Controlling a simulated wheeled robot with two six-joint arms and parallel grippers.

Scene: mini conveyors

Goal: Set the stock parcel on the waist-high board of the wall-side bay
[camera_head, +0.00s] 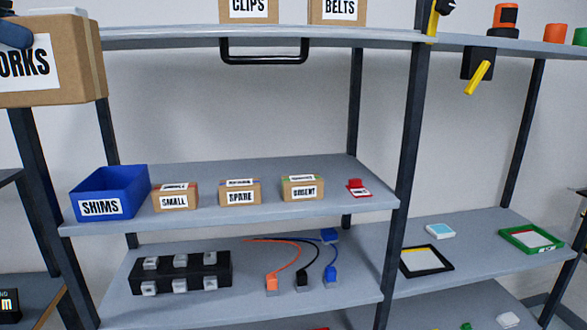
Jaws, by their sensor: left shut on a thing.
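My left gripper (14,34) shows as a dark blue piece at the upper left edge, shut on a large brown cardboard box (82,62). The box's white label is cut off by the frame and reads "ORKS". The box is held up in front of the left shelf post, above the middle board (225,212) of the central bay. That board carries several things and has bare strips between them. A right bay, with a lower board (465,262), stands beside it. I cannot tell from the labels which bay is the wall-side one. My right gripper is not in view.
On the middle board stand a blue SHIMS bin (125,185), boxes marked SMALL (176,203), SPARE (240,198) and URGENT (302,193), and a red item (358,187). Below are a black block (180,270) and cables. Dark posts (409,150) divide the bays.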

